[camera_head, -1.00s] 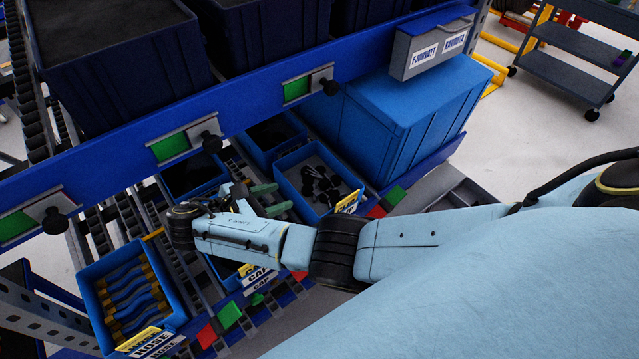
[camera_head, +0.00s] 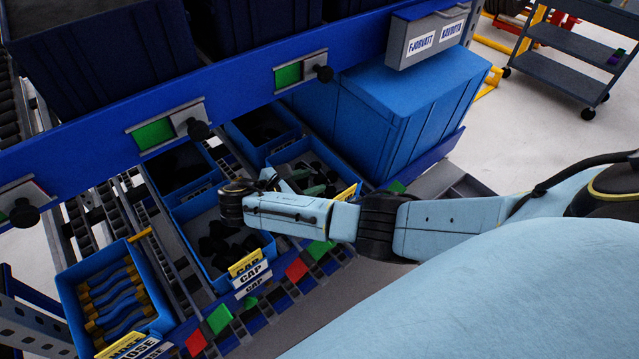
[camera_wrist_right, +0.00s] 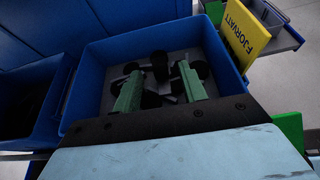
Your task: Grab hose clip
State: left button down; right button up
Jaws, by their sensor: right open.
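My right gripper (camera_head: 300,186) reaches over a blue bin (camera_head: 346,172) that holds small dark parts. In the right wrist view this bin (camera_wrist_right: 215,40) shows from above, with several dark pieces (camera_wrist_right: 160,66) with round ends on its grey floor. They may be the hose clips, but I cannot read a name for them. The gripper's two green fingers (camera_wrist_right: 160,88) are apart, above or among these pieces, with nothing clearly held between them. The fingers partly hide the pieces. My left gripper is not in view.
A CAP bin (camera_head: 205,270) with black parts and a HOSE bin (camera_head: 68,290) with blue hoses stand to the left. A blue rack beam (camera_head: 235,92) runs above the bins. A large blue box (camera_head: 400,115) stands behind right. A yellow label (camera_wrist_right: 245,35) is beside the bin.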

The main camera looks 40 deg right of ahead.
jog(key=shift+d+f, duration=0.15)
jog(key=shift+d, duration=0.3)
grip_shut()
